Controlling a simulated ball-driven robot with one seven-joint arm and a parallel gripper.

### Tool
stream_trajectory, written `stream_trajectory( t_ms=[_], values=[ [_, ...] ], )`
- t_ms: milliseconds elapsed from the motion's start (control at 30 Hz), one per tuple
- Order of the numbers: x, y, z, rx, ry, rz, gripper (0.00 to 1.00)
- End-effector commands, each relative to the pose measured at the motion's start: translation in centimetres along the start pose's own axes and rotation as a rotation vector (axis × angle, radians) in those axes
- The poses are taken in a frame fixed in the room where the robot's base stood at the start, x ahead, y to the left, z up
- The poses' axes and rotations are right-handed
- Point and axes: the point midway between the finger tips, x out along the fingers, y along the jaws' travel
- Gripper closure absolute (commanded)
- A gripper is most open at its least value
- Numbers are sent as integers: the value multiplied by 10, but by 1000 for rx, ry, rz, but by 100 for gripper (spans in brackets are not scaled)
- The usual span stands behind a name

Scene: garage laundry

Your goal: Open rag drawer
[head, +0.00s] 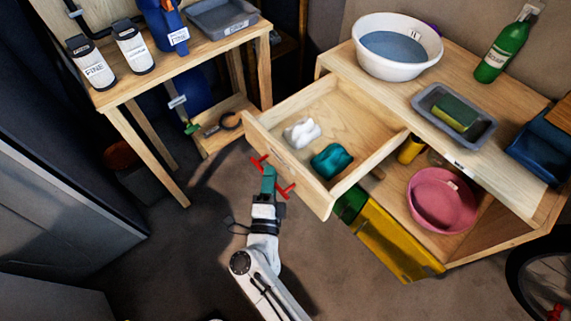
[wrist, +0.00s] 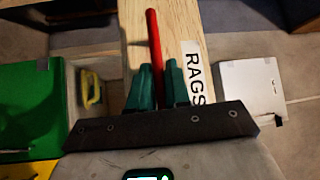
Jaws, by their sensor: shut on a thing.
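The rag drawer (head: 352,112) is of pale wood and stands pulled well out from the bench. A white rag (head: 302,131) and a teal rag (head: 331,161) lie inside it. Its red bar handle (head: 286,190) is on the front face. My gripper (head: 269,172) is at the drawer front, shut on the handle. In the wrist view, the green fingers of my gripper (wrist: 156,85) sit either side of the red handle (wrist: 154,40), beside a RAGS label (wrist: 194,70). The part of the handle between the fingers is partly hidden.
The bench top (head: 384,86) holds a white basin (head: 398,65), a green bottle (head: 503,47) and a grey tray (head: 428,95). Below are a pink basin (head: 441,200) and a yellow-green box (head: 388,238). A wooden table (head: 190,75) stands left.

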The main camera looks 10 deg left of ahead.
Motion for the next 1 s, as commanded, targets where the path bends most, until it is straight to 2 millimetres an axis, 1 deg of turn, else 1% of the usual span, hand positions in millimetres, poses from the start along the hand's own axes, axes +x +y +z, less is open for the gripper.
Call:
stream_trajectory(
  t_ms=[33, 100, 233, 700, 733, 900, 1000],
  values=[
    [-6, 0, 6, -1, -4, 3, 100],
    [-12, -2, 11, -1, -3, 3, 100],
    [-18, -3, 17, -1, -1, 4, 100],
    [-21, -3, 19, -1, 1, 4, 100],
    [-21, -3, 19, -1, 1, 4, 81],
    [-20, -4, 19, -1, 1, 2, 65],
    [-20, -4, 19, 0, 1, 2, 64]
  ],
)
